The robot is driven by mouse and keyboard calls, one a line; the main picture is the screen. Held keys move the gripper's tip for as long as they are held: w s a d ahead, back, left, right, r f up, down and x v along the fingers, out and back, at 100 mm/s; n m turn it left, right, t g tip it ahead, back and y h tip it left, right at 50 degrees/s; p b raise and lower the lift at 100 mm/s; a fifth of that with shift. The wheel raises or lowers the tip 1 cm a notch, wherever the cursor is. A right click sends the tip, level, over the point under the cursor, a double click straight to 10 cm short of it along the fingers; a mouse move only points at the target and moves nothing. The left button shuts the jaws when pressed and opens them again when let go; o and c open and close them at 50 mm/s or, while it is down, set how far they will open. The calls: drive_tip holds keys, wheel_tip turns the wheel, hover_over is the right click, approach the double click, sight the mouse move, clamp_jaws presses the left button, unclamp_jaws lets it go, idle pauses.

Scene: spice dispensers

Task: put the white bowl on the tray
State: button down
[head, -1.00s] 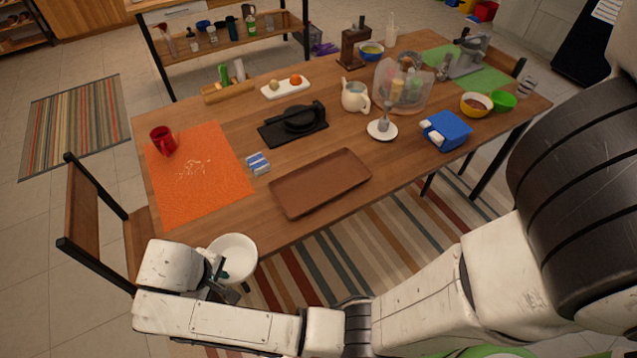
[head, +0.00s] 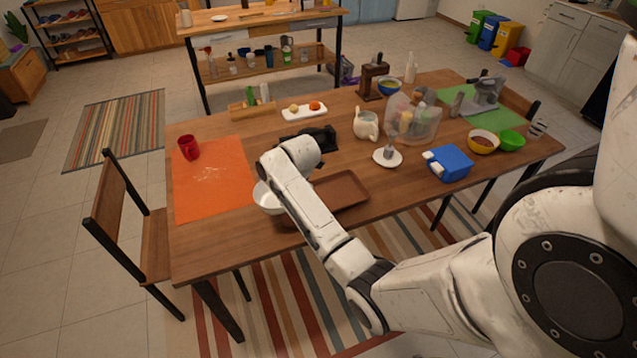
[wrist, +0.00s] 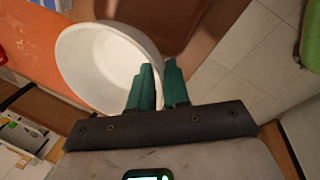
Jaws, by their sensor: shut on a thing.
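The white bowl (head: 266,199) is at the left end of the brown tray (head: 343,189) in the head view, partly hidden by my arm. It also shows in the wrist view (wrist: 88,58), with its rim between the teal fingers of my gripper (wrist: 158,80). My gripper is shut on the bowl's rim. In the head view the fingers are hidden behind my arm. Part of the tray is also covered by my arm. I cannot tell whether the bowl touches the tray or table.
An orange mat (head: 212,180) with a red mug (head: 189,147) lies left of the bowl. A black pan or press (head: 318,137) sits behind the tray. A white saucer (head: 387,157) and a blue box (head: 447,162) stand to the right.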

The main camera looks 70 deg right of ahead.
drive_tip(key=s+d+r+n, duration=0.1)
drive_tip(key=s+d+n, duration=0.2)
drive_tip(key=s+d, duration=0.4)
drive_tip(key=shift+y, duration=0.3)
drive_tip(key=b+x, duration=0.4)
drive_tip(key=d+b+x, duration=0.1)
drive_tip(key=b+x, duration=0.1)
drive_tip(key=shift+s+d+f, duration=0.1)
drive_tip(key=shift+s+f, duration=0.1)
drive_tip(key=shift+f, duration=0.15)
drive_tip(key=shift+f+b, duration=0.35)
drive_tip(key=shift+f, duration=0.15)
drive_tip(key=c, duration=1)
unclamp_jaws()
drive_tip(key=v, duration=1)
drive_tip(key=shift+r, duration=0.35)
